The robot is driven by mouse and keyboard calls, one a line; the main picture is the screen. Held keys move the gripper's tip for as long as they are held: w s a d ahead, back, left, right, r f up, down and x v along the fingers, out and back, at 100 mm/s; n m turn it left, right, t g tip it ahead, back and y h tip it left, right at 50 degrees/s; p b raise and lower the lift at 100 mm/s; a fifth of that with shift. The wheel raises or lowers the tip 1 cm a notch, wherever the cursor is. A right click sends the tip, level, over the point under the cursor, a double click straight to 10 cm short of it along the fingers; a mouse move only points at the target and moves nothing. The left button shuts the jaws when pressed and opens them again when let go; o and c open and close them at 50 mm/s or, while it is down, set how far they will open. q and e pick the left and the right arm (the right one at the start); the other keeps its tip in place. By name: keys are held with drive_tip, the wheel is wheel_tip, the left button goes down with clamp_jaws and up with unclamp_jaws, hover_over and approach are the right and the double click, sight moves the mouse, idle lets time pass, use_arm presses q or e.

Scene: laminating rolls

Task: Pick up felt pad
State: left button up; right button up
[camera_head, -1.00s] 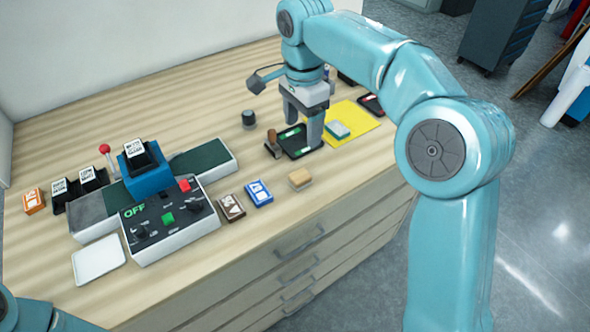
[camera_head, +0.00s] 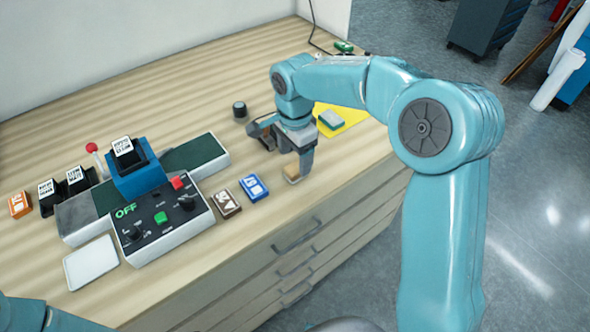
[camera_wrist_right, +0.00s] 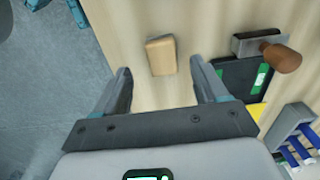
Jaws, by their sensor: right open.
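A small tan block (camera_head: 292,173), which looks like the felt pad, lies on the wooden table near its front edge. My right gripper (camera_head: 296,167) is over it, and a finger partly hides it in the head view. In the right wrist view, the felt pad (camera_wrist_right: 161,56) shows between and just beyond the two spread fingertips of my right gripper (camera_wrist_right: 160,68). The jaws are open and empty, and no contact with the pad shows. My left gripper is out of view; only part of that arm shows at lower left.
A control box (camera_head: 170,220) with an OFF label stands at left beside a blue press (camera_head: 139,175). Brown (camera_head: 225,204) and blue (camera_head: 253,187) label boxes lie left of the pad. A wooden-handled tool (camera_wrist_right: 281,57) and black tray (camera_wrist_right: 240,78) lie close by at right.

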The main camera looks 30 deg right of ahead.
sight(295, 167)
drive_tip(key=f, duration=0.3)
drive_tip(key=shift+w+d+f, duration=0.2)
drive_tip(key=shift+w+f, duration=0.05)
drive_tip(key=shift+f, duration=0.15)
drive_tip(key=shift+s+a, duration=0.1)
drive_tip(key=shift+s, duration=0.05)
drive_tip(key=c, duration=1.2)
drive_tip(key=shift+o, duration=0.2)
drive_tip(key=shift+r, duration=0.1)
drive_tip(key=shift+r, duration=0.2)
wheel_tip(295, 167, up, 20)
drive_tip(key=p, duration=0.1)
drive_tip(key=shift+f+p, duration=0.25)
drive_tip(key=shift+p, duration=0.05)
